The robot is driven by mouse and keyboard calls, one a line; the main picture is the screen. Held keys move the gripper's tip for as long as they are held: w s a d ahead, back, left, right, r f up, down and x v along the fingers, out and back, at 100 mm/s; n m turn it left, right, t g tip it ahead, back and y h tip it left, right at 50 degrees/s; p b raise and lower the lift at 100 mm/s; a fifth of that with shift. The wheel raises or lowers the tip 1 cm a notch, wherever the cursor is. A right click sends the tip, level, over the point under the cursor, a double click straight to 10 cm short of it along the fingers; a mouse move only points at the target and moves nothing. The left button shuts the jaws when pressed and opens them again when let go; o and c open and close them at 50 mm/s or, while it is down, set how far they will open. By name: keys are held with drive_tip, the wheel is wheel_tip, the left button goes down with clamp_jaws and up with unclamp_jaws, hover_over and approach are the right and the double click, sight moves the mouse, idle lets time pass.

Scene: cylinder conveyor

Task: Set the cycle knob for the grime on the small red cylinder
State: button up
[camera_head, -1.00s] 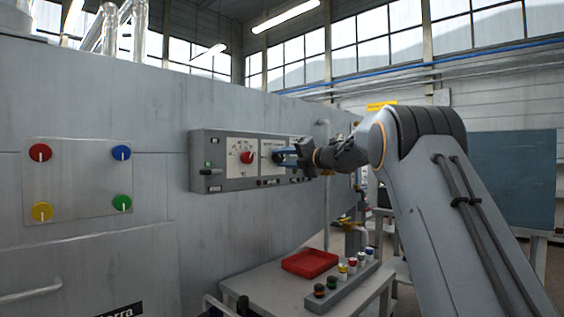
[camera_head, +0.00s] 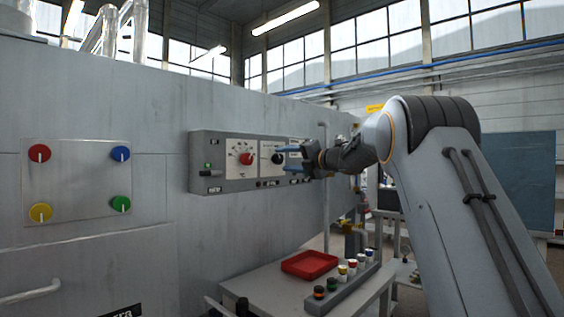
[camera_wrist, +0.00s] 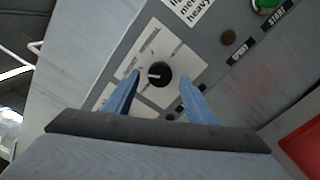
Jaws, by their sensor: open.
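The black cycle knob (camera_wrist: 158,74) sits on a white dial plate (camera_wrist: 172,47) in the wrist view, with a pale pointer line on it. In the head view the black knob (camera_head: 277,158) shows just left of my gripper (camera_head: 290,156). My gripper (camera_wrist: 158,92) is open, its blue fingers apart on either side of the knob's near side, and nothing is between them. Whether the fingers touch the knob I cannot tell. A small red cylinder (camera_head: 352,266) stands in the grey rack (camera_head: 345,290) on the table; its grime is too small to make out.
The grey control panel (camera_head: 208,150) also bears a red knob (camera_head: 246,159) and a green start button (camera_wrist: 262,4). A red tray (camera_head: 309,263) lies on the table (camera_head: 262,286). Four coloured knobs are on a plate (camera_head: 80,170) at left.

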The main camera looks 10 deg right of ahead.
drive_tip(key=v, duration=0.5)
drive_tip(key=shift+s+d, duration=0.15)
drive_tip(key=shift+s, duration=0.1)
